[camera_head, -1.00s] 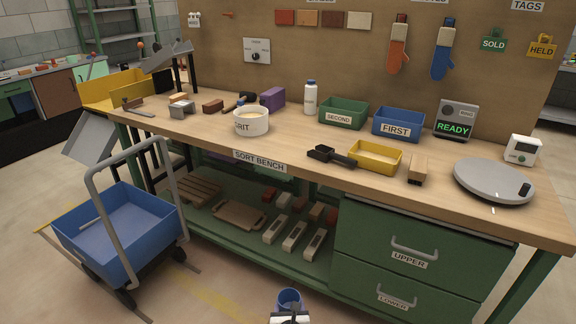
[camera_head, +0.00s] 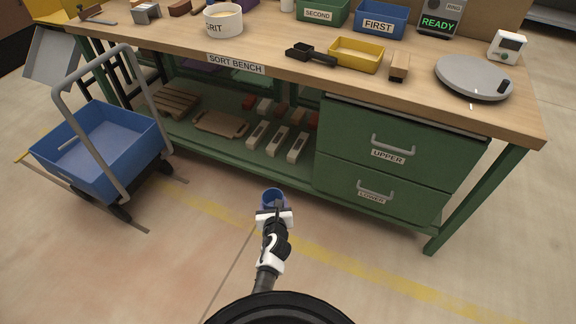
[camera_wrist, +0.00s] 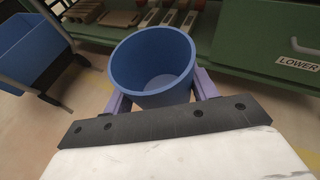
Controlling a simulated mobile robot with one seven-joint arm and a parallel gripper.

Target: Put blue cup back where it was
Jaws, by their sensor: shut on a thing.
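The blue cup (camera_head: 272,197) is in my gripper (camera_head: 273,208), in front of the bench and apart from it. In the wrist view the blue cup (camera_wrist: 153,62) sits upright between the two purple fingers of my gripper (camera_wrist: 162,88), which press on its sides. Its mouth faces up toward the camera and the inside I can see looks empty. The cup's underside is hidden.
The sort bench (camera_head: 290,75) stands ahead, with green drawers (camera_head: 385,165) at right and a low shelf of bricks. A blue cart (camera_head: 105,145) stands at left. On the benchtop are a white grit bowl (camera_head: 224,24), a yellow tray (camera_head: 357,56) and a grey round plate (camera_head: 472,76).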

